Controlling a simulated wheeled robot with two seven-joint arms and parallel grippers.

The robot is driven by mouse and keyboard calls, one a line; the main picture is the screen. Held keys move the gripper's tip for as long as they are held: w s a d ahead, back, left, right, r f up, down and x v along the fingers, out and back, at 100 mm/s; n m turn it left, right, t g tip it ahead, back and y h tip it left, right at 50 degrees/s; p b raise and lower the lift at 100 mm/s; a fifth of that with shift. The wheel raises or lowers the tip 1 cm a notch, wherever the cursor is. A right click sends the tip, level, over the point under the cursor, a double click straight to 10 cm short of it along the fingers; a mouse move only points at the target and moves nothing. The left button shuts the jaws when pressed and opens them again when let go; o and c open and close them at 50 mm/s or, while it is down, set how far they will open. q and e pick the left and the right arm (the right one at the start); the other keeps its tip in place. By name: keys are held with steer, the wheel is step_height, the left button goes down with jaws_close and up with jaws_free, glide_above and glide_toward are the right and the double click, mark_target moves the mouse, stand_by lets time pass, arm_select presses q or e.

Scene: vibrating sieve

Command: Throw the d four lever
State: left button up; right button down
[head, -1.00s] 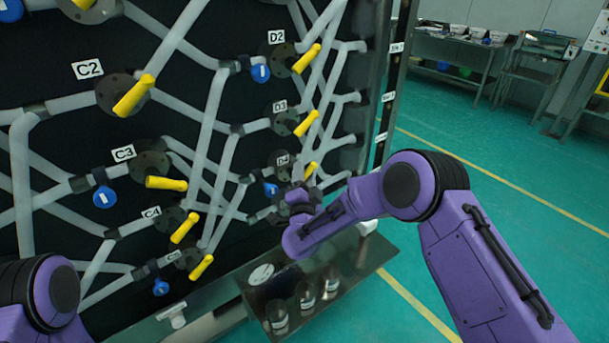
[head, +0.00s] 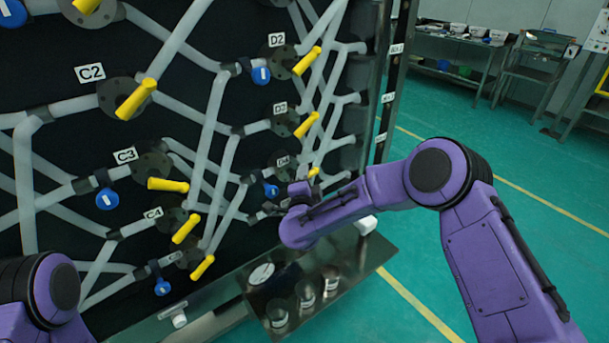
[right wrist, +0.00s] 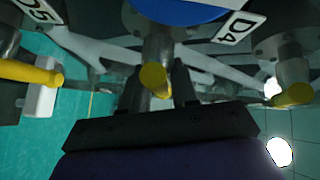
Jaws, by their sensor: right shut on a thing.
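The D4 lever is the yellow handle (right wrist: 153,79) in the middle of the right wrist view, below a blue tag (right wrist: 182,10) and beside the D4 label (right wrist: 238,28). My right gripper (right wrist: 158,92) has its two dark fingers on either side of this handle and is shut on it. In the head view the D4 label (head: 283,161) shows, and only a small yellow tip of the lever (head: 313,172) is visible. My right gripper (head: 301,189) and forearm hide the rest. My left gripper is out of view; only my left arm shows at lower left.
Other yellow levers stick out around it, D3 (head: 306,125) above and one at the left of the right wrist view (right wrist: 30,73). Pale pipes cross the panel. A metal tray (head: 350,275) with several jars lies below my right forearm. Open floor (head: 500,240) is at right.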

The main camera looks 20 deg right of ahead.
steer(key=m+g+y, duration=0.1)
steer(key=m, duration=0.1)
steer(key=f+m+g+y+p, duration=0.1)
steer(key=g, duration=0.1)
steer(key=shift+s+d+m, duration=0.1)
steer(key=shift+s+m, duration=0.05)
steer(key=shift+m, duration=0.25)
steer(key=shift+a+f+m+g+y, duration=0.15)
steer(key=shift+m+g+y, duration=0.35)
steer(key=shift+m+y, duration=0.15)
steer(key=shift+a+f+m+g+y, duration=0.1)
steer(key=shift+m+g+y, duration=0.45)
steer(key=shift+y, duration=0.1)
steer(key=c, duration=1.1)
jaws_free()
steer(key=shift+c, duration=0.2)
steer(key=shift+o, duration=0.6)
steer(key=shift+a, duration=0.15)
steer(key=shift+r, duration=0.1)
